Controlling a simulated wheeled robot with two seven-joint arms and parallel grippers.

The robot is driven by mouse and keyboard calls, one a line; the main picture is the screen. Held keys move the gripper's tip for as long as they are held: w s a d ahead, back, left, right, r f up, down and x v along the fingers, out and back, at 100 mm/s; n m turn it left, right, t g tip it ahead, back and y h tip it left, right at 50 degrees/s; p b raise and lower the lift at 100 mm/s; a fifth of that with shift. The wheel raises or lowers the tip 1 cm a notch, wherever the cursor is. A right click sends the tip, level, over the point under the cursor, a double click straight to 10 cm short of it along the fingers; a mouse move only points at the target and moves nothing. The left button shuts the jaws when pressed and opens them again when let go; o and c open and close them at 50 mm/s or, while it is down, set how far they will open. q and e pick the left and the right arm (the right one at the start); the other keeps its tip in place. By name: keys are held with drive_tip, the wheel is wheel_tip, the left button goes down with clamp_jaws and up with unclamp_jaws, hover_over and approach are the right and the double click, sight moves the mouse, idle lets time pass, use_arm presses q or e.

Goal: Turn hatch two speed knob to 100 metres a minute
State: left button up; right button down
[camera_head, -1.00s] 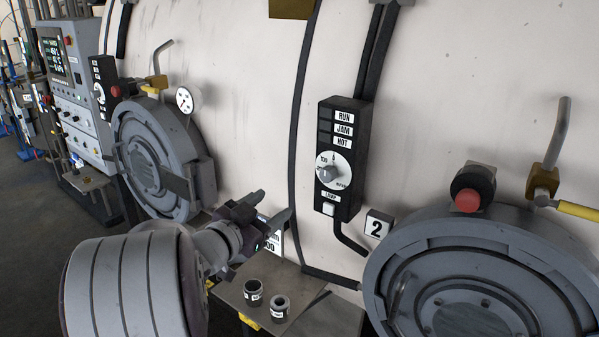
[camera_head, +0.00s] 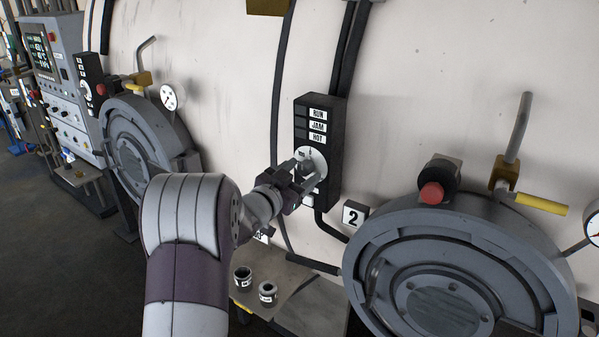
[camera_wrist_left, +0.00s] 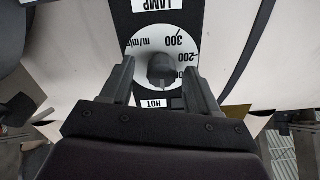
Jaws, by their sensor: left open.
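The hatch two control box (camera_head: 322,120) is a black panel on the pale vessel wall, with RUN, JAM and HOT labels above a white dial. In the left wrist view the dial (camera_wrist_left: 147,42) appears upside down, with 200 and 300 and a metres-a-minute marking readable. The grey speed knob (camera_wrist_left: 160,66) stands at the dial's middle. My left gripper (camera_head: 305,168) is at the dial in the head view. In the left wrist view its open fingers (camera_wrist_left: 158,83) lie on either side of the knob, with a gap at each side. My right gripper is not in view.
A "2" sign (camera_head: 354,214) is right below the box. The large round hatch (camera_head: 440,275), with a red button (camera_head: 431,193) above it, fills the lower right. Two small cups (camera_head: 267,292) stand on a shelf below my arm. Another hatch (camera_head: 140,150) is at left.

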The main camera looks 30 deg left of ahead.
use_arm(q)
drive_tip(key=shift+a, duration=0.2)
drive_tip(key=shift+c, duration=0.5)
drive_tip(key=shift+a+f, duration=0.1)
drive_tip(key=c, duration=0.9)
drive_tip(key=shift+d, duration=0.2)
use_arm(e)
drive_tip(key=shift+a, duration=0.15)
